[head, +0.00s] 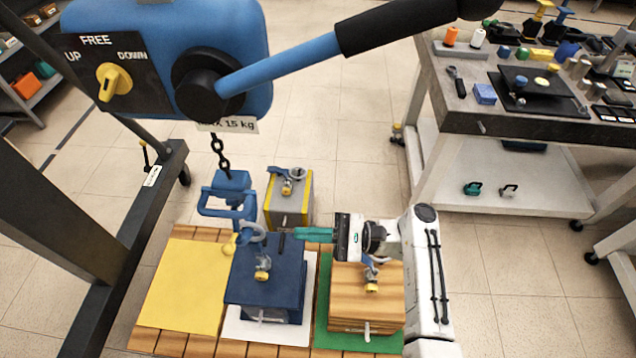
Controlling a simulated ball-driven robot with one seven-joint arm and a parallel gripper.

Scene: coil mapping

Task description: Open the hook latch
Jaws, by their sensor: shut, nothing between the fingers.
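The blue hook block (232,184) hangs from the hoist chain (219,152) left of centre. The blue hook below it hangs by a grey ring (253,233) at the back of the dark blue crate (262,285). A small yellow piece (230,245), perhaps the latch lever, shows at the hook's lower left. Whether the latch is open, and whether hook and ring touch, I cannot tell. My gripper (298,234) has teal fingers, shut and empty. It points left above the crate's back right, a short way right of the hook.
The blue hoist body (235,30) has a yellow selector (113,82) and a long lever (290,62) across the top. A wooden crate (365,285) stands under my arm and a yellow-edged crate (289,200) behind. The yellow mat (183,290) is bare. A workbench (530,105) stands right.

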